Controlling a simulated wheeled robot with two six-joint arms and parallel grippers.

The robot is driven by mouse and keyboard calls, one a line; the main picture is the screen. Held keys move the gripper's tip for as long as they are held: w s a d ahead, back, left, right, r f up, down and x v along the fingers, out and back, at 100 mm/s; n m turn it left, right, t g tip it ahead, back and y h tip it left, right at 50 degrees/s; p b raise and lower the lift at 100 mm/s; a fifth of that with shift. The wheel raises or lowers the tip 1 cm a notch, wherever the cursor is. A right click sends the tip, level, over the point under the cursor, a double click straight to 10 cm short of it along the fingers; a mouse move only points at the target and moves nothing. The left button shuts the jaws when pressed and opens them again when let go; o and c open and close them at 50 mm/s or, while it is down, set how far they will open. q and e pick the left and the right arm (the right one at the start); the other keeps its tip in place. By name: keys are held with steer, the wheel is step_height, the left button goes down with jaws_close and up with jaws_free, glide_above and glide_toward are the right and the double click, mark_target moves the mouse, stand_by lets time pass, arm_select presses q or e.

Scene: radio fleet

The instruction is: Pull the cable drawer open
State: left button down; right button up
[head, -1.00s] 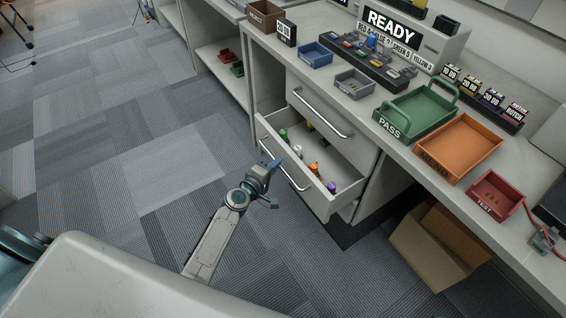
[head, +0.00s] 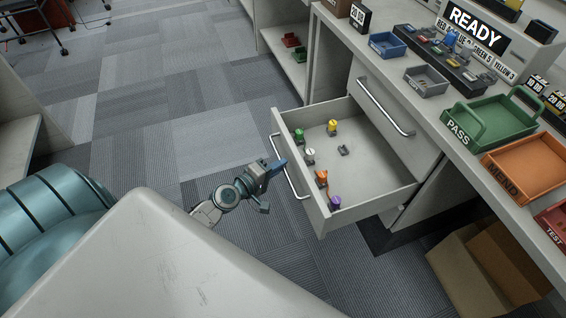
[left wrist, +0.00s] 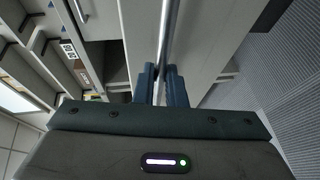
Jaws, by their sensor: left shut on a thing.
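The cable drawer (head: 370,188) stands well open below the counter, with several coloured pieces and a small dark part on its floor. Its metal bar handle (head: 290,168) runs along the drawer front. My left gripper (head: 281,164) is at that handle. In the left wrist view, the blue fingers of my left gripper (left wrist: 161,80) are closed on either side of the handle bar (left wrist: 168,35). My right gripper does not show.
A closed drawer (head: 392,115) with its own handle is above the open one. The counter holds a green PASS tray (head: 490,122), an orange MEND tray (head: 530,165) and small bins. A cardboard box (head: 480,275) stands on the floor at right. Carpet (head: 150,130) is clear at left.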

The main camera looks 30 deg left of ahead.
arm_select(q)
steer(key=c, duration=1.5)
jaws_free()
steer(key=b+v, duration=0.3)
steer(key=v, duration=0.7)
steer(key=shift+s, duration=0.4)
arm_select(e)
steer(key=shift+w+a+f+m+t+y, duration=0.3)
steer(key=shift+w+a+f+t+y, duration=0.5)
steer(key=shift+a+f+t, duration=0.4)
arm_select(q)
steer(key=shift+a, duration=0.1)
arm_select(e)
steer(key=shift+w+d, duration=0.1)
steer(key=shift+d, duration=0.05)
